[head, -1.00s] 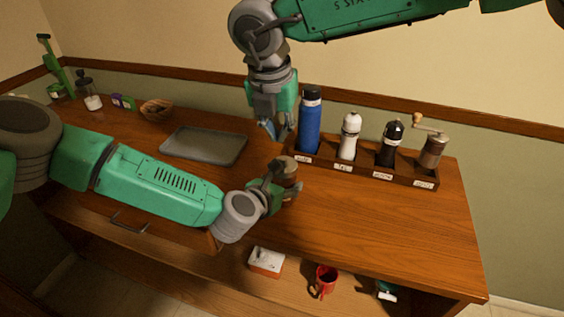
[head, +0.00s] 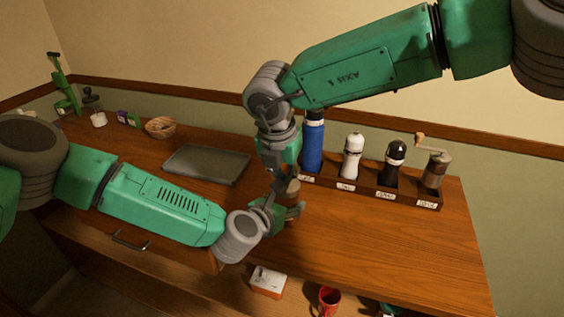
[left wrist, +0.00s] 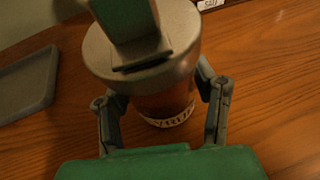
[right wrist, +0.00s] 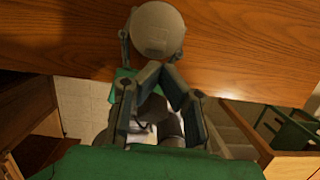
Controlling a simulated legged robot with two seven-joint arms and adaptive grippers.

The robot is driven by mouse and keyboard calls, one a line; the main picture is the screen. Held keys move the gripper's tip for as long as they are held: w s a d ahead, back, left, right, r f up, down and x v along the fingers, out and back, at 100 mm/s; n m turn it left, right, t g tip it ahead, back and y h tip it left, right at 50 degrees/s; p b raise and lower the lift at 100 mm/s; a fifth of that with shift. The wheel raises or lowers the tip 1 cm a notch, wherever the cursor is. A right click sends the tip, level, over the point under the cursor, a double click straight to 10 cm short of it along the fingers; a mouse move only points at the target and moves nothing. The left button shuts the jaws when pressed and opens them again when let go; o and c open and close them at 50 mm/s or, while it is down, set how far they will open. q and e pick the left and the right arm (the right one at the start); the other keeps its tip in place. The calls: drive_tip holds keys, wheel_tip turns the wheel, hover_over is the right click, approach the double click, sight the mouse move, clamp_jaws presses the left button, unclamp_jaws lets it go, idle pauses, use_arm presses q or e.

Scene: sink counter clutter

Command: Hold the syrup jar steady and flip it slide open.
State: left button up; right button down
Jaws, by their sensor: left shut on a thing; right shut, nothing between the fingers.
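The syrup jar (head: 293,187) stands upright on the wooden counter near its front edge. In the left wrist view its round metal lid (left wrist: 180,68) sits above a brown body with a partly hidden label. My left gripper (head: 285,203) is shut around the jar, one finger on each side. My right gripper (head: 279,181) is shut and empty, pointing down at the lid. In the left wrist view a green and grey part, seemingly my right gripper, covers part of the lid. The right wrist view shows the lid (right wrist: 157,22) beyond the closed fingertips (right wrist: 162,72), with a faint small slide (right wrist: 155,46).
A rack (head: 360,190) with a blue bottle (head: 313,145), shakers and a grinder stands behind to the right. A grey tray (head: 207,164) lies behind to the left. The counter's right front is clear. A box and red mug (head: 329,299) sit on the shelf below.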

use_arm(q)
drive_tip(key=shift+f, duration=0.15)
use_arm(e)
drive_tip(key=shift+x, duration=1.3)
drive_tip(key=shift+w+d, duration=0.3)
drive_tip(key=shift+w, duration=0.45)
drive_tip(key=shift+w+d, duration=0.3)
drive_tip(key=shift+w, duration=0.45)
drive_tip(key=shift+r, duration=0.1)
use_arm(q)
drive_tip(key=shift+s+f, duration=0.1)
use_arm(e)
drive_tip(key=v, duration=0.9)
drive_tip(key=shift+s+a+r, duration=0.2)
drive_tip(key=shift+r, duration=0.15)
use_arm(q)
drive_tip(key=o, duration=1.6)
use_arm(e)
drive_tip(key=shift+f, duration=0.1)
